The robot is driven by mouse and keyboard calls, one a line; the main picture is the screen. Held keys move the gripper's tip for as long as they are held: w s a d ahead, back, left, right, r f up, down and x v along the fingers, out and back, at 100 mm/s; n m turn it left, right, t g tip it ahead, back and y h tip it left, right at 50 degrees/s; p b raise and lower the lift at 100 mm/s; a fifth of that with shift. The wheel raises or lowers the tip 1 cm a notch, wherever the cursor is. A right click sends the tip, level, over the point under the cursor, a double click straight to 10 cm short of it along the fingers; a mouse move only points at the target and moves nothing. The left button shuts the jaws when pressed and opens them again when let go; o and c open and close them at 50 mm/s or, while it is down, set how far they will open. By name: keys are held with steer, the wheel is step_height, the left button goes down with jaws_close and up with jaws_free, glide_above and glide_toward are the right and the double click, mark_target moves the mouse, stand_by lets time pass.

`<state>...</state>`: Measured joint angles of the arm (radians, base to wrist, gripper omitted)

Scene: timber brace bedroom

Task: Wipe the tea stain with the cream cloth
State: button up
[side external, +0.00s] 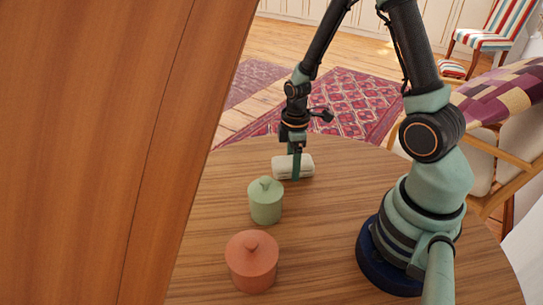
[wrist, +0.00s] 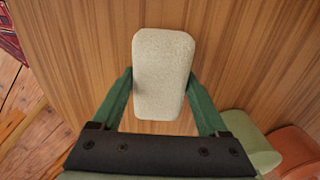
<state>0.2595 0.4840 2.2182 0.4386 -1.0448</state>
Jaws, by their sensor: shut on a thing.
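The cream cloth (wrist: 162,70) is a thick, rounded pad on the wooden table. In the side external view the cloth (side external: 306,167) sits near the table's far edge. My gripper (side external: 295,170) points down over it with its fingers at the cloth's sides. In the wrist view my gripper (wrist: 160,85) is shut on the cloth, one green finger against each long side. No tea stain shows in either view; the area under the cloth is hidden.
A green lidded pot (side external: 265,202) stands in front of the cloth, and an orange lidded pot (side external: 251,263) stands nearer the camera. A wooden panel (side external: 120,130) blocks the left of the side external view. The table (side external: 330,215) is bare between the cloth and my base.

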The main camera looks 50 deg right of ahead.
steer(key=shift+d, duration=0.85)
steer(key=r, duration=0.2)
steer(key=shift+d+r, duration=0.35)
steer(key=shift+r, duration=2.8)
